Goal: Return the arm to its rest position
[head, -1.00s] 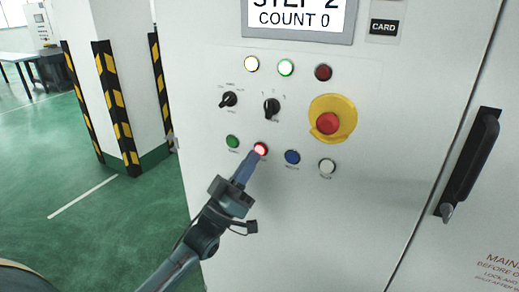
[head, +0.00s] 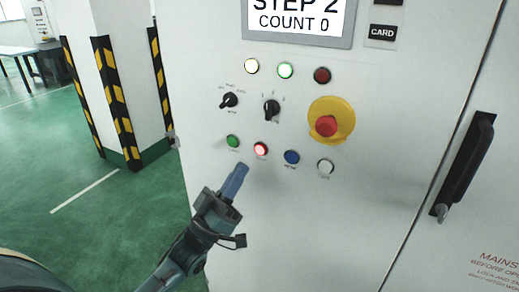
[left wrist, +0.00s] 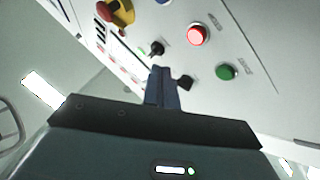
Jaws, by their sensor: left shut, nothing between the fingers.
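My left gripper (head: 236,180) is shut and empty. In the head view it is in front of the control cabinet (head: 330,215), below and left of the lit red button (head: 260,149), and apart from it. In the left wrist view the shut fingers (left wrist: 162,88) point toward the panel, with the lit red button (left wrist: 197,35) and the green button (left wrist: 225,72) beyond them. My right gripper is in neither view.
The panel also carries a blue button (head: 292,157), a white button (head: 325,166), two black rotary switches and a red emergency stop (head: 326,126). A black door handle (head: 468,168) stands out at right. A striped pillar (head: 117,100) stands at left, with open green floor beside it.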

